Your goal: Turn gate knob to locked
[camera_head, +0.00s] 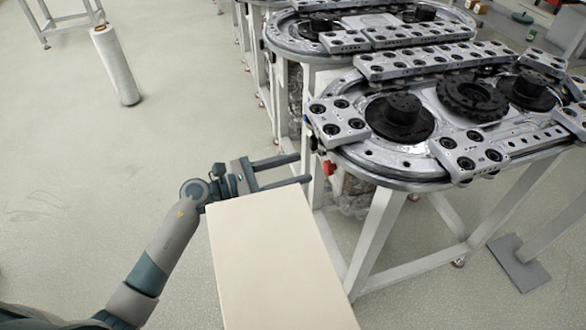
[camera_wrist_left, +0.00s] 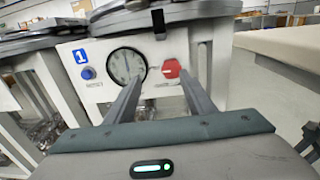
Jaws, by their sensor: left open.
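A red knob (camera_head: 329,167) sticks out from the near end of the ring track table. In the left wrist view the red knob (camera_wrist_left: 171,68) sits on a pale panel, with a label below it too small to read. I cannot make out its locked mark. My left gripper (camera_head: 304,168) is open, its fingers pointing at the panel. In the left wrist view the left gripper (camera_wrist_left: 160,74) has the red knob between its fingertips in the picture, nearer the right finger; I see no contact. My right gripper is not in view.
The panel also carries a round dial (camera_wrist_left: 126,64), a blue button (camera_wrist_left: 88,72) and a blue "1" label (camera_wrist_left: 80,56). A cream flat-topped surface (camera_head: 280,260) lies close beside my left gripper. The ring track (camera_head: 370,165) overhangs the panel. Open floor lies left.

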